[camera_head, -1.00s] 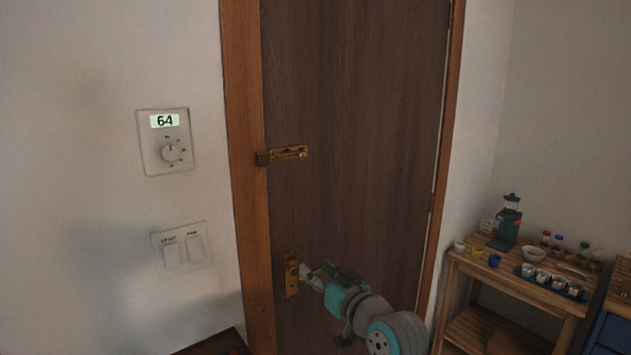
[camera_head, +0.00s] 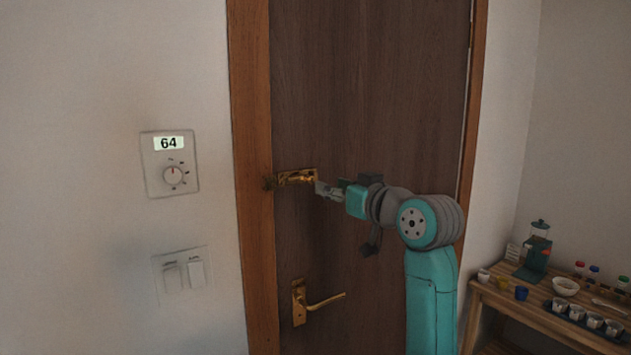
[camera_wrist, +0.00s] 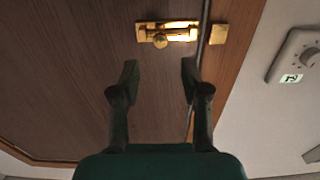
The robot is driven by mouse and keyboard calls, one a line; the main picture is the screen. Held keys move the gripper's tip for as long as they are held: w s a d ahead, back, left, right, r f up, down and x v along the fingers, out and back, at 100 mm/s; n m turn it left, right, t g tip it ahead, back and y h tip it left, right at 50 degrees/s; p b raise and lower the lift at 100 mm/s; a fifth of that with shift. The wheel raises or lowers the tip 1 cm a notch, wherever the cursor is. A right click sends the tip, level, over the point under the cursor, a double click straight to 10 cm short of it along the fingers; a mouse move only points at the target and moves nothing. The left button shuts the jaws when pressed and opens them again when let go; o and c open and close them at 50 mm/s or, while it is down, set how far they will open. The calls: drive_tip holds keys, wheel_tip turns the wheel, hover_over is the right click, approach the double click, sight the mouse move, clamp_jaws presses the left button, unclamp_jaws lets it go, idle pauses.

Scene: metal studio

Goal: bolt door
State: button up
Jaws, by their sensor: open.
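The brown wooden door (camera_head: 370,80) stands closed in its frame in the head view. A brass slide bolt (camera_head: 297,177) is mounted near the door's left edge, and its brass catch (camera_head: 268,183) sits on the frame. In the wrist view the bolt (camera_wrist: 160,36) has a round knob, and the catch (camera_wrist: 218,34) lies across the door gap. A gap shows between the bolt plate and the catch. My gripper (camera_head: 320,188) is just right of the bolt. In the wrist view its two fingers (camera_wrist: 158,78) are spread and empty, short of the knob.
A brass lever handle (camera_head: 318,304) is on the door below the bolt. A thermostat (camera_head: 169,163) reading 64 and a switch plate (camera_head: 183,275) are on the left wall. A wooden shelf (camera_head: 545,320) with cups and bottles stands at the right.

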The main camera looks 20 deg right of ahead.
sight(313, 180)
drive_tip(key=x, duration=0.7)
drive_tip(key=shift+w+a, duration=0.15)
drive_tip(key=shift+w, duration=0.2)
clamp_jaws()
